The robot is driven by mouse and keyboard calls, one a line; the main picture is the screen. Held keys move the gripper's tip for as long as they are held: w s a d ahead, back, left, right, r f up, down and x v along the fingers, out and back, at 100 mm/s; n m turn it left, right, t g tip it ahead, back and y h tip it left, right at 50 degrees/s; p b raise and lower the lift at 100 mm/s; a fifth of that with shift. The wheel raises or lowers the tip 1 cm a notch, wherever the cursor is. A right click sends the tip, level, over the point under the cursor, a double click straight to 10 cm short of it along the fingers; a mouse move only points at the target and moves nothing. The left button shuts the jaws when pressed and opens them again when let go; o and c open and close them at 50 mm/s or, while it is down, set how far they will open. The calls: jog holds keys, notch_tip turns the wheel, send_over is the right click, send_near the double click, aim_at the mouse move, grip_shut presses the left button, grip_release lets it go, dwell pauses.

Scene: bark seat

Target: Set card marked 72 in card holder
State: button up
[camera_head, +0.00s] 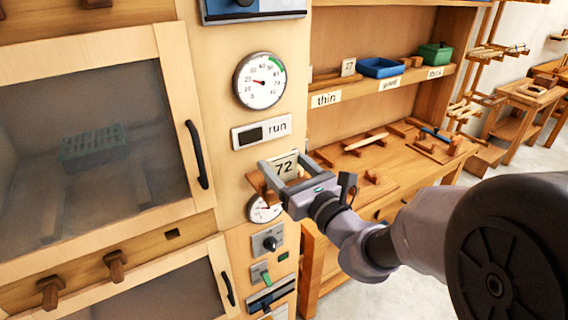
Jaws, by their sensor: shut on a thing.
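The card marked 72 (284,167) is a pale card with dark digits, upright and facing me. My gripper (280,161) is shut on it, with one grey finger on each side, in front of the cream panel. A brown wooden piece (256,183) shows just left of and below the fingers; it may be the card holder, but my gripper hides much of it. I cannot tell whether the card touches it.
A round gauge (260,81) and a "run" plate (262,132) are above my gripper; a second gauge (264,208) and switches are below. A cabinet door with a black handle (196,155) is left. A workbench (390,152) with wooden pieces and a labelled shelf are right.

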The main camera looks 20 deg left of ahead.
jog(key=o, duration=1.7)
jog(key=shift+c, duration=0.2)
